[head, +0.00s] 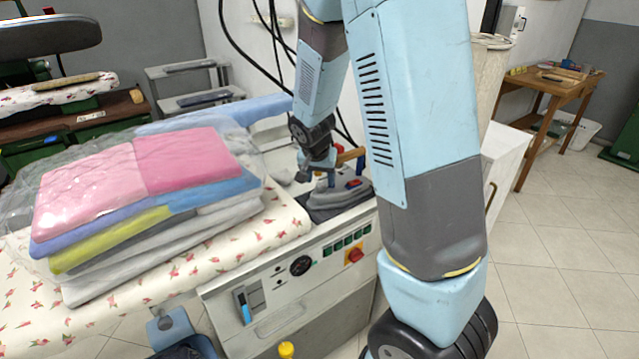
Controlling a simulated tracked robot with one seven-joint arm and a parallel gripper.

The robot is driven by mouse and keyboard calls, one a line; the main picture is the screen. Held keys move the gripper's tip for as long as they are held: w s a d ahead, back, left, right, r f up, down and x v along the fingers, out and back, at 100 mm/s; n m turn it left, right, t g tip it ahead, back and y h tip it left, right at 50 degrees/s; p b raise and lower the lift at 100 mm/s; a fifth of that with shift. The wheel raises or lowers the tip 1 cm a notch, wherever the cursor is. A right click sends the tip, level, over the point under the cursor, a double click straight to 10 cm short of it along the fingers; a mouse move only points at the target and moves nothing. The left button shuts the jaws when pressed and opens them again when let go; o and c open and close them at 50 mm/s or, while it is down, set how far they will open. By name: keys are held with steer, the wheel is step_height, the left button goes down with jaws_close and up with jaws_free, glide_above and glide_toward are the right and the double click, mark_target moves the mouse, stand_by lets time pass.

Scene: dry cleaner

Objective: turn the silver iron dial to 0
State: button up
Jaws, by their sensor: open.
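The grey-silver iron (342,197) rests on the right end of the ironing station, with a brown handle (350,156) and small red parts on top. My gripper (312,178) reaches down at the left side of the iron, close to its handle and upper body. Its jaws are small in the picture and look open, with nothing held. I cannot make out a dial on the iron; my gripper and wrist cover part of its top. Whether the fingers touch the iron cannot be told. A black round dial (301,265) shows on the station's front panel.
A plastic-wrapped stack of folded cloths (150,190) lies on the flowered ironing board (130,312) left of the iron. The front panel has a red knob (355,255) and green switches. Black cables hang behind my arm.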

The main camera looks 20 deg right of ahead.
steer(key=shift+v, duration=2.5)
steer(key=shift+s+r, duration=0.1)
